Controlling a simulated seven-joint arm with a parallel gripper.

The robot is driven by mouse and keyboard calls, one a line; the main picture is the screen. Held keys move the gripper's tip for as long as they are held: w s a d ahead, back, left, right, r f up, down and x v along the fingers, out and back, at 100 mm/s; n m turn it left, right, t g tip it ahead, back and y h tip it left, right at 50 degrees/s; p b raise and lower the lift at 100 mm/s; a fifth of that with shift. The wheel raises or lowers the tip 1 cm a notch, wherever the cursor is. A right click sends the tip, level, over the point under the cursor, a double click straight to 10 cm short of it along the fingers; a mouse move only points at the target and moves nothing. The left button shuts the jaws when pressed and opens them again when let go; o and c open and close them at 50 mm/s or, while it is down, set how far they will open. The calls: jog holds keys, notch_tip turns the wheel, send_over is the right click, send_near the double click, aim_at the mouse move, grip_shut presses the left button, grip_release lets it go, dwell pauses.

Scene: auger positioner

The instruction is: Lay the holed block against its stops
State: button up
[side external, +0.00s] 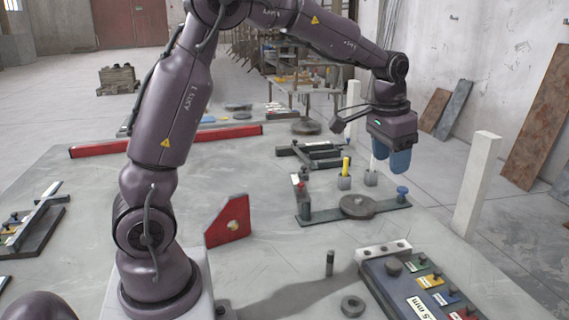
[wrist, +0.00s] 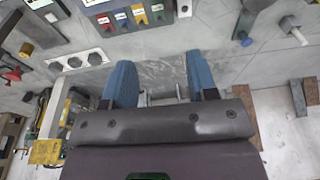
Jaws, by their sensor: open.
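A pale block with several dark holes (side external: 384,249) lies at the near right, along the back edge of a dark blue panel. It also shows in the wrist view (wrist: 82,61), left of my fingers. I cannot tell which parts are its stops, or whether the block touches the panel. My gripper (side external: 391,165) hangs high above the table's right side, away from the block. Its two blue fingers are apart in the wrist view (wrist: 160,70), with nothing held between them.
The dark blue panel (side external: 416,306) carries coloured labels. Behind it a bar fixture (side external: 318,211) bears a round disc and a blue knob (side external: 402,191). A white post (side external: 475,185) stands at the table's right edge. A red plate (side external: 229,221) stands near my base.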

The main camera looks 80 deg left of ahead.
jog(key=s+d+r+t, duration=0.1)
jog(key=s+d+r, duration=0.15)
jog(key=s, duration=0.25)
jog(key=s+d+r+t, duration=0.1)
jog(key=s+d+r, duration=0.1)
jog(key=s+r, duration=0.3)
jog(key=s+d+f, duration=0.1)
jog(key=s, duration=0.6)
jog(key=s+d+f+t, duration=0.1)
jog(key=s+d, duration=0.1)
jog(key=s, duration=0.5)
jog(key=shift+d+f+t, duration=0.25)
jog(key=shift+f+t, duration=0.05)
jog(key=shift+f, duration=0.1)
